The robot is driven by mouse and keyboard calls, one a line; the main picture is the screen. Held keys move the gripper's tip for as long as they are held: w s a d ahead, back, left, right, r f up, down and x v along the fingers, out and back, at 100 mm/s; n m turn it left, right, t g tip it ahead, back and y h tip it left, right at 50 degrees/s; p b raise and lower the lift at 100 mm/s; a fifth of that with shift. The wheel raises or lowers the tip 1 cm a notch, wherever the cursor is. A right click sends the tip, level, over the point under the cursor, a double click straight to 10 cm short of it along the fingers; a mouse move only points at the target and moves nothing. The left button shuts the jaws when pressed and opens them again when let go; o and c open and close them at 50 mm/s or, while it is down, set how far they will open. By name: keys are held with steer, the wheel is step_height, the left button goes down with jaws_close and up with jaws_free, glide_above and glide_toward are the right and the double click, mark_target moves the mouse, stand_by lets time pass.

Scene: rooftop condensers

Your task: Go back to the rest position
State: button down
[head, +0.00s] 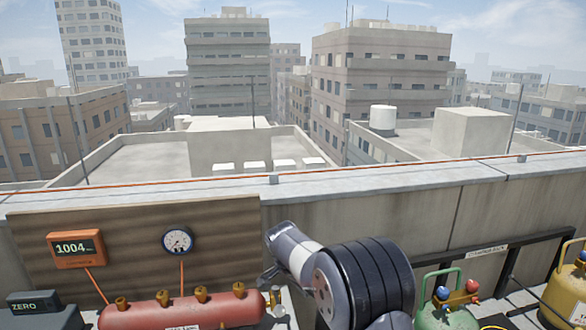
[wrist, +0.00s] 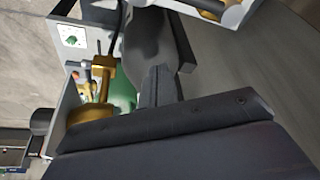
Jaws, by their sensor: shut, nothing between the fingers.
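My gripper (wrist: 158,82) shows in the wrist view as dark grey parts rising from the wide black block along the bottom. Its fingers are together with nothing between them. It appears clear of the brass and green fittings behind it, though the gap is hard to judge. In the head view my arm stands at the lower middle, in front of the parapet, and the fingers cannot be made out there.
A red cylinder with brass valves (head: 180,307) lies at the lower left. Above it are an orange display reading 1004 (head: 76,249) and a round gauge (head: 178,241). A green canister (head: 447,312) and a yellow canister (head: 566,290) stand right. The parapet (head: 400,190) runs behind.

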steer(key=shift+w+d+n+t+y+p, duration=0.2)
steer(key=shift+w+n+t+y+p, duration=0.15)
steer(key=shift+w+n+p, duration=1)
steer(key=shift+s+n+b, duration=0.2)
steer(key=shift+n+b, duration=0.1)
steer(key=shift+n, duration=0.05)
steer(key=shift+s, duration=0.15)
